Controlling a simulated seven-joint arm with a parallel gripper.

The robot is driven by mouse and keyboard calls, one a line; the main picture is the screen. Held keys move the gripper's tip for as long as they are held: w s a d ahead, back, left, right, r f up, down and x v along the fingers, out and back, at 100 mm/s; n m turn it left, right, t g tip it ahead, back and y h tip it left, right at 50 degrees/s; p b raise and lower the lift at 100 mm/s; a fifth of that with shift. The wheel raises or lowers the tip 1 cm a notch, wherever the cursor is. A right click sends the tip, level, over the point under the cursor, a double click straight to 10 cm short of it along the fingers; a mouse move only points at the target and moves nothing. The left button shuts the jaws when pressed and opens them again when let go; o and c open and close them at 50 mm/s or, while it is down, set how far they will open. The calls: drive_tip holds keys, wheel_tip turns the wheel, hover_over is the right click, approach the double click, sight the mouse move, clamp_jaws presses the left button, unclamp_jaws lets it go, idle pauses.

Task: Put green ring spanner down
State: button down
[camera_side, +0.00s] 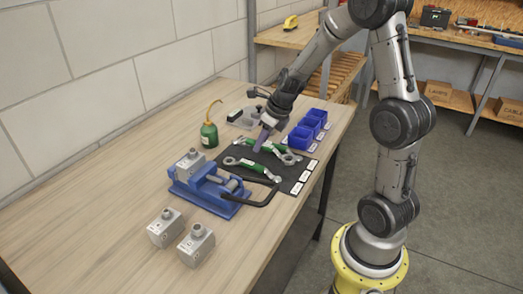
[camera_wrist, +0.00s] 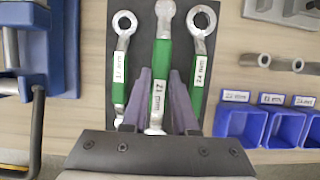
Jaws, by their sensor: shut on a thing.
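My gripper (camera_wrist: 161,100), with purple fingers, is shut on the middle green ring spanner (camera_wrist: 158,85), labelled 21 mm. The fingers are on both sides of its green handle. In the side view my gripper (camera_side: 263,138) is low over the black mat (camera_side: 297,172). Two other green-handled ring spanners lie on the mat, one at left (camera_wrist: 120,66) and one at right (camera_wrist: 201,70) in the wrist view. I cannot tell whether the held spanner touches the mat. Its lower end is partly hidden by the gripper body.
A blue vise (camera_side: 205,190) stands beside the mat, with two grey blocks (camera_side: 180,236) in front. Blue bins (camera_side: 301,137) line the other side. A green oil can (camera_side: 209,134) stands behind. The table's left part is clear.

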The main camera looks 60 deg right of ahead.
sight(265, 144)
drive_tip(key=shift+f, duration=1.55)
drive_tip(key=shift+f, duration=0.15)
drive_tip(key=c, duration=0.7)
unclamp_jaws()
